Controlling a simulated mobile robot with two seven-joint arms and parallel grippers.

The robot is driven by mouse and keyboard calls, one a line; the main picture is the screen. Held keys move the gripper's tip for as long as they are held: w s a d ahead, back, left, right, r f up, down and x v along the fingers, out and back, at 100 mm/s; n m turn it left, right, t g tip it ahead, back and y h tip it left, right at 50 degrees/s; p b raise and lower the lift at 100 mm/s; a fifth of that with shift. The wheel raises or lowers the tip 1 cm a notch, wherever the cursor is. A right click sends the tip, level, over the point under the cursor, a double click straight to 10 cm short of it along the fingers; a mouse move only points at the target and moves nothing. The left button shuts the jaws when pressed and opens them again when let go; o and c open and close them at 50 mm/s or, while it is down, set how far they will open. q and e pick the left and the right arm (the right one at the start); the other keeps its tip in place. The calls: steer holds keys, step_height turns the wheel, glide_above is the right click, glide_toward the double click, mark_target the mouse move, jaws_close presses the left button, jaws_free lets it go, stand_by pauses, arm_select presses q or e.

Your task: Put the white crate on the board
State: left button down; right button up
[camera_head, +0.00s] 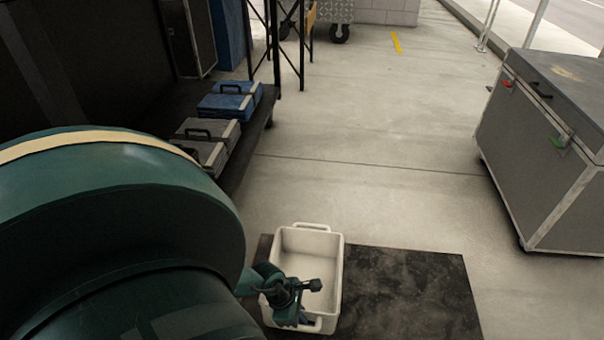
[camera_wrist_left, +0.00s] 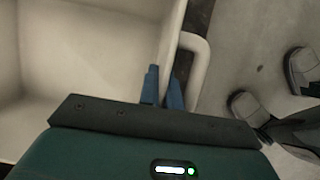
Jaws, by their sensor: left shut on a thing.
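The white crate (camera_head: 336,270) is an open, empty tub with a handle at each end. It is over the left part of the dark board (camera_head: 415,295) in the head view; I cannot tell whether it rests on it or hangs above. My left gripper (camera_head: 291,316) is at the crate's near end. In the left wrist view, its blue fingers (camera_wrist_left: 163,88) are shut on the crate's rim (camera_wrist_left: 172,45), beside the handle (camera_wrist_left: 200,68). My arm hides part of the crate's near left side. My right gripper is in neither view.
A large grey case (camera_head: 530,150) stands at the right. A low dark shelf at the left holds a blue case (camera_head: 228,103) and grey cases (camera_head: 207,132). Shoes (camera_wrist_left: 250,108) show near the crate in the wrist view. The floor beyond the board is clear.

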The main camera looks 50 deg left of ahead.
arm_select(q)
step_height(320, 180, down, 3)
steer(key=shift+w+f+b, duration=0.1)
steer(key=shift+f+b, duration=0.1)
steer(key=shift+b, duration=0.8)
steer(key=shift+r, duration=0.1)
steer(key=shift+f, duration=0.25)
steer(key=c, duration=1.9)
jaws_free()
steer(key=o, duration=0.3)
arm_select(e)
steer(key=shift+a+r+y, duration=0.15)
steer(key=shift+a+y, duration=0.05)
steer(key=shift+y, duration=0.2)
